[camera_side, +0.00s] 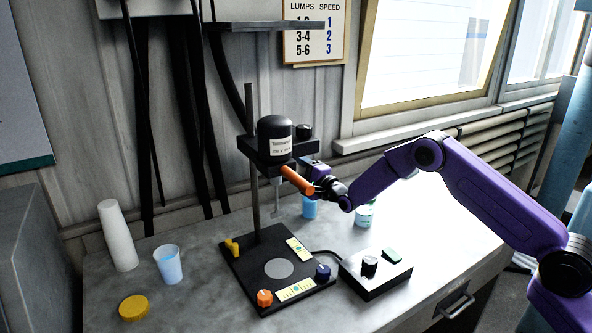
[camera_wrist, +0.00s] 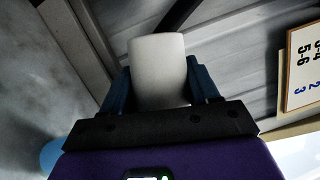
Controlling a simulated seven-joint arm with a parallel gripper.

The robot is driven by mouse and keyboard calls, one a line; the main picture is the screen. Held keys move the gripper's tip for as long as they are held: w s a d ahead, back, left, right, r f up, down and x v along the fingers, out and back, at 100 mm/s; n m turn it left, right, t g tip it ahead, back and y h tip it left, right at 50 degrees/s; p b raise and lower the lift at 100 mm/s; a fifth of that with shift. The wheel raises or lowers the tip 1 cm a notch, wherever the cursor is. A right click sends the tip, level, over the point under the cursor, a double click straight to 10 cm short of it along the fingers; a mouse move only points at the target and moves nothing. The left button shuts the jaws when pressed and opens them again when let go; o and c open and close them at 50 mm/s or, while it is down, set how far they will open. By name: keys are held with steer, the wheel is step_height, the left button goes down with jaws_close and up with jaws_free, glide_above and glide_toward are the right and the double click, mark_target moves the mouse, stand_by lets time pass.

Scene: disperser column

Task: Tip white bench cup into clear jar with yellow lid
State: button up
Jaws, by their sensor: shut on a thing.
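In the wrist view my gripper (camera_wrist: 165,88) is shut on a white cup (camera_wrist: 158,65), with a blue finger on each side. Its contents do not show. In the side view my purple hand (camera_side: 314,170) is beside the disperser head, partly behind an orange bar (camera_side: 297,181); the held cup is hidden there. A clear tapered vessel (camera_side: 168,266) with pale blue contents stands open on the bench at left, well away from my gripper. A yellow lid (camera_side: 133,307) lies flat in front of it. I cannot tell for certain that this vessel is the jar.
The disperser column (camera_side: 252,170) rises from a black base (camera_side: 240,275) with knobs. A black control box (camera_side: 372,275) sits right of it. A white cup stack (camera_side: 117,236) stands far left. A blue vessel (camera_side: 309,209) and a labelled jar (camera_side: 365,216) stand behind the base.

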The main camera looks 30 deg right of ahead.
steer(key=shift+w+a+r, duration=0.15)
steer(key=shift+a, duration=0.65)
steer(key=shift+w+a+r, duration=0.1)
steer(key=shift+a+r, duration=0.1)
steer(key=shift+a, duration=0.65)
steer(key=shift+w+a+r, duration=0.15)
steer(key=shift+a, duration=0.65)
